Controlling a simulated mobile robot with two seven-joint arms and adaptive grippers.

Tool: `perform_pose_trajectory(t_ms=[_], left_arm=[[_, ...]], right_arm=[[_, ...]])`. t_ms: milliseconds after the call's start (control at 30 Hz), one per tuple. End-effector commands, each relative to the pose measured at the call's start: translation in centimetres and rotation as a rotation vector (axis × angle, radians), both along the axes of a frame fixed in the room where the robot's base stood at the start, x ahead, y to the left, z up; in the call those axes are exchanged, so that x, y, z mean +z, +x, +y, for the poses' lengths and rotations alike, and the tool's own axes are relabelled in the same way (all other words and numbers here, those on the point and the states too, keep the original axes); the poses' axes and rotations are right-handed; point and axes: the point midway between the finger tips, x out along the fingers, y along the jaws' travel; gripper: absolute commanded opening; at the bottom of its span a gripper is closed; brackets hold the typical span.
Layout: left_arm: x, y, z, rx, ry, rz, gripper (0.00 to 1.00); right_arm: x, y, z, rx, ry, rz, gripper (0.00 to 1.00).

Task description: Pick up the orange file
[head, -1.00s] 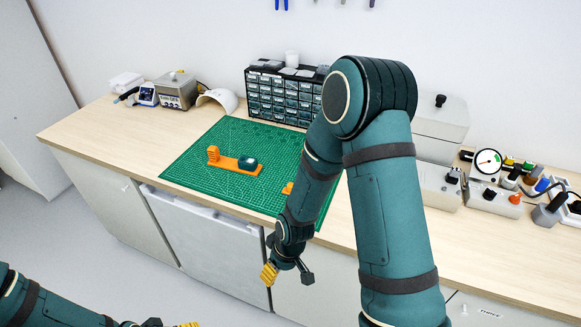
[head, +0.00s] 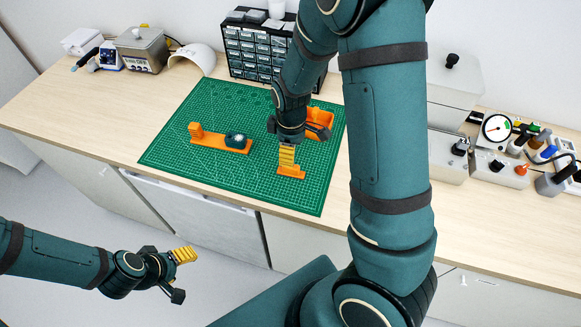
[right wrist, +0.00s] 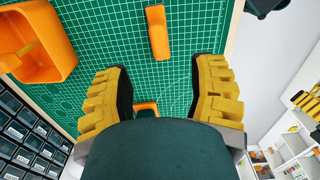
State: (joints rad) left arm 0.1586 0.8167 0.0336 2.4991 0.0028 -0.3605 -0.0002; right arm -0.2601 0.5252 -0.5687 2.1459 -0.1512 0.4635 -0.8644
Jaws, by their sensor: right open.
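A short orange piece, which I take for the orange file (head: 291,172), lies on the green cutting mat (head: 210,105), near its front right part. In the right wrist view it is the narrow orange piece (right wrist: 157,32) beyond the fingertips. My right gripper (head: 287,158) is just above and behind it in the head view; its fingers are open in the right wrist view (right wrist: 163,85), with nothing held. I cannot tell the exact gap to the mat. My left gripper (head: 183,256) hangs in front of the bench, empty as far as it shows; its finger opening is unclear.
An orange bin (head: 320,122) stands close behind my right gripper, and also shows in the right wrist view (right wrist: 35,62). An orange holder with a dark cup (head: 215,142) lies left. Drawers (head: 250,50) stand behind; a gauge and devices (head: 496,128) are at right.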

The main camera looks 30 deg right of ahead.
Motion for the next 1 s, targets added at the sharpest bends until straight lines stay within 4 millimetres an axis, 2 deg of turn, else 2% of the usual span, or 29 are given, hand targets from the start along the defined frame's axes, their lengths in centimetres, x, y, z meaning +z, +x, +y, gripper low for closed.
perform_pose_trajectory(t_ms=[33, 200, 467, 700, 833, 1000], left_arm=[[-0.3, 0.0, 0.0, 0.0, 0.0, 0.0, 0.59], [-0.5, 0.1, 0.0, 0.0, 0.001, -0.001, 0.59], [-0.6, 0.1, 0.0, 0.0, 0.001, -0.001, 0.59], [-0.7, 0.1, -0.1, 0.0, 0.001, -0.001, 0.59], [-0.8, 0.1, -0.1, 0.0, 0.001, -0.001, 0.59], [-0.8, 0.1, -0.1, 0.0, 0.001, -0.001, 0.59]], right_arm=[[-1.3, -0.1, 0.0, -0.003, -0.001, 0.006, 0.57], [-3.7, -0.1, 0.0, -0.003, 0.0, 0.003, 0.57], [-5.4, -0.1, 0.0, -0.002, 0.0, 0.001, 0.57], [-8.9, -0.2, -0.1, -0.003, 0.0, 0.003, 0.57], [-9.8, -0.1, 0.0, -0.003, 0.0, 0.0, 0.57], [-9.8, -0.1, 0.0, -0.003, 0.0, -0.001, 0.57]])
